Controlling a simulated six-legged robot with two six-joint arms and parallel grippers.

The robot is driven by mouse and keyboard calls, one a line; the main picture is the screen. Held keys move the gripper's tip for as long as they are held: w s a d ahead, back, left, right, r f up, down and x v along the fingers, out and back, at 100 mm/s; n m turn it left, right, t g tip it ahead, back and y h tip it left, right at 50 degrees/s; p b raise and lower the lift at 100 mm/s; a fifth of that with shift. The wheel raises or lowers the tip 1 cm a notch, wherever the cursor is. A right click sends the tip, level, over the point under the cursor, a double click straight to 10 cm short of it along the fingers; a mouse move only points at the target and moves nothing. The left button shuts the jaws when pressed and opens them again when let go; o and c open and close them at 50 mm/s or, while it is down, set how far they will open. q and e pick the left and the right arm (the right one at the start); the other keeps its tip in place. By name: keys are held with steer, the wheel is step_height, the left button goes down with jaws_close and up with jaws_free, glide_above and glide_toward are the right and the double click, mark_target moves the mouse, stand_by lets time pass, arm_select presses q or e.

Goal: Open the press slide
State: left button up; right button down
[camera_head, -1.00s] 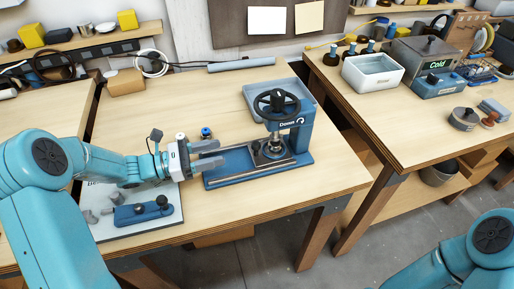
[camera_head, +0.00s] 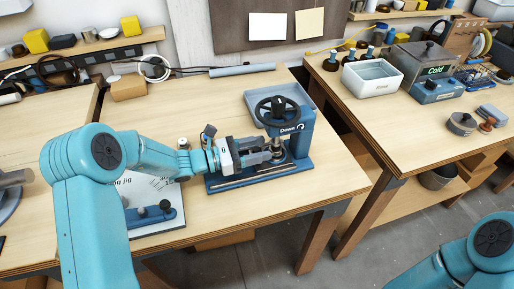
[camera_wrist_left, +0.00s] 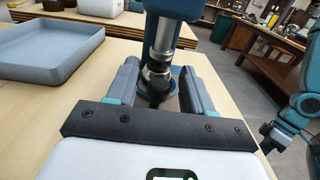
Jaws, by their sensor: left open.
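The blue press (camera_head: 299,133) stands on the middle table, with a dark handwheel (camera_head: 277,108) on top marked "Down". Its long blue base (camera_head: 222,184) with a metal rail runs to the left. My left gripper (camera_head: 264,151) reaches in from the left, low over the base, and hides much of the slide. In the left wrist view its open fingers (camera_wrist_left: 158,78) are on either side of the press's dark and metal spindle part (camera_wrist_left: 160,52). I cannot tell whether they touch it.
A grey-blue tray (camera_head: 253,117) lies behind the press. A white board with a blue jig (camera_head: 150,217) lies left of it, partly under my arm. A cardboard box (camera_head: 128,88) stands farther back. A gap separates the right table.

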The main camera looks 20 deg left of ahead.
arm_select(q)
steer(key=shift+c, duration=0.3)
jaws_close()
steer(key=v, duration=1.3)
steer(key=shift+o, duration=0.3)
jaws_free()
steer(key=b+v, duration=0.2)
steer(key=v, duration=1)
steer(key=shift+d, duration=0.1)
